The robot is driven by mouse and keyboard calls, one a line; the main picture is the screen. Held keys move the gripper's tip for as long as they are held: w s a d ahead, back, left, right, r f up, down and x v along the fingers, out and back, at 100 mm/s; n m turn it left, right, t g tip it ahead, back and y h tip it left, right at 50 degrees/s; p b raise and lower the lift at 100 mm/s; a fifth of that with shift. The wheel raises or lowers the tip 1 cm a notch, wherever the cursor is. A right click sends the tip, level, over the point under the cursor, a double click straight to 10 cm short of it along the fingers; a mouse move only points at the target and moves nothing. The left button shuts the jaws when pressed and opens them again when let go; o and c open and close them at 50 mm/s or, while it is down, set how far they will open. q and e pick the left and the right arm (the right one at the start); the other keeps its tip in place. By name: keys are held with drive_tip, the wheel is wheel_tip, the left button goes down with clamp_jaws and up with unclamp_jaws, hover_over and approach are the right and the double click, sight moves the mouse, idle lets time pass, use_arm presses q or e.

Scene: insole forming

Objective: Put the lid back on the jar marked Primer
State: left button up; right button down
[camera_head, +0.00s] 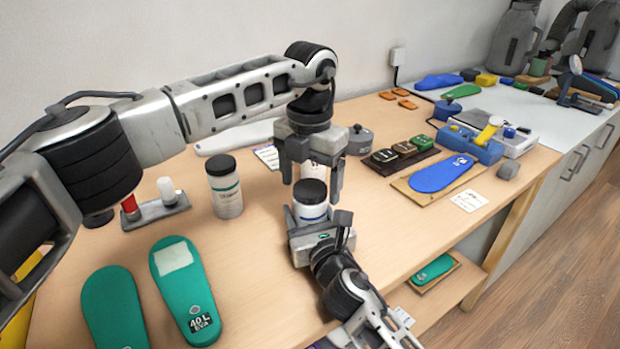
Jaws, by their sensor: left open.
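A white jar (311,212) with a dark band stands in the middle of the workbench, its marking too small to read. A black lid (311,190) sits on its top; I cannot tell whether it is fully seated. My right gripper (317,218) reaches in from the bottom and has its fingers on both sides of this jar, closed around it. My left gripper (311,180) points down just above and behind the lid, fingers apart. A pale object (314,171) shows between its fingers, mostly hidden.
Another black-lidded jar (224,186) stands to the left, near a small rack (155,211). Green insoles (186,288) lie at the front left. A grey round piece (360,139) is behind my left gripper. A blue insole (441,174) on a board lies to the right.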

use_arm(q)
wheel_tip(320, 180, up, 12)
idle(0.5)
use_arm(e)
drive_tip(key=shift+c, duration=2.2)
unclamp_jaws()
use_arm(q)
drive_tip(key=shift+f, duration=0.15)
use_arm(e)
drive_tip(key=v, duration=1.6)
drive_tip(key=shift+f, duration=0.1)
